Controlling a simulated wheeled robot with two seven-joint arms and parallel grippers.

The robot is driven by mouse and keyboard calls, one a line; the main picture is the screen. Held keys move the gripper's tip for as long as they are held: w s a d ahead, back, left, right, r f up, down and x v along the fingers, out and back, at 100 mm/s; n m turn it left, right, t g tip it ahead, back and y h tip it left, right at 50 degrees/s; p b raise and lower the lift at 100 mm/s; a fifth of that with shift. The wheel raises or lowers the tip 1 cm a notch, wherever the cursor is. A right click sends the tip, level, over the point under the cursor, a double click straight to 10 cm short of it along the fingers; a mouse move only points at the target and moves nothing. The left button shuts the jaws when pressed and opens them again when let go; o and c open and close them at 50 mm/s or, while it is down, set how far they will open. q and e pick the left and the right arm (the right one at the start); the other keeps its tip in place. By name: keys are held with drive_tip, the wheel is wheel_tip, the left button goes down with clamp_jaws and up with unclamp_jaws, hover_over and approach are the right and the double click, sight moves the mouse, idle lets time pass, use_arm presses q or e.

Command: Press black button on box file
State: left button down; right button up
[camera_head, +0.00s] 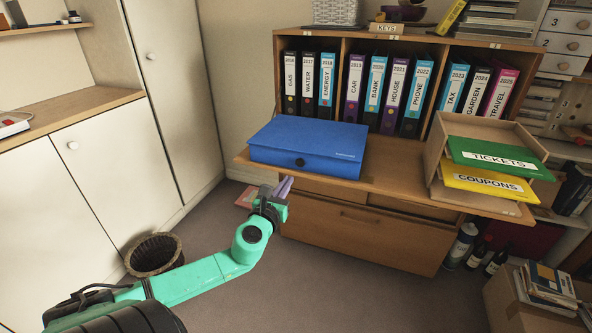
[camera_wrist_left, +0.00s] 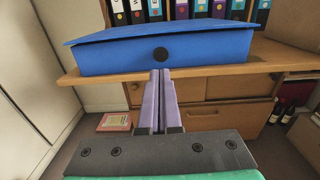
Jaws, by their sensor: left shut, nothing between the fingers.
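The blue box file (camera_head: 309,145) lies flat on the fold-down desk shelf (camera_head: 391,181). Its round black button (camera_head: 300,162) is on the front face, toward me. In the left wrist view the box file (camera_wrist_left: 203,52) is straight ahead, with the button (camera_wrist_left: 161,54) near the middle. My left gripper (camera_head: 284,186) is shut and empty, with its purple fingers pointing at the box file. In the left wrist view the fingertips (camera_wrist_left: 161,75) show just below the button, apart from it as far as I can tell. My right gripper is not in view.
Labelled binders (camera_head: 376,94) stand upright behind the box file. A wooden tray (camera_head: 438,161) with green and yellow folders is at the right of the shelf. A wicker basket (camera_head: 153,254) stands on the floor at left. The carpet in front is mostly clear.

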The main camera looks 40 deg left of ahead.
sight(299, 163)
use_arm(q)
drive_tip(key=x, duration=0.8)
drive_tip(key=shift+b, duration=0.35)
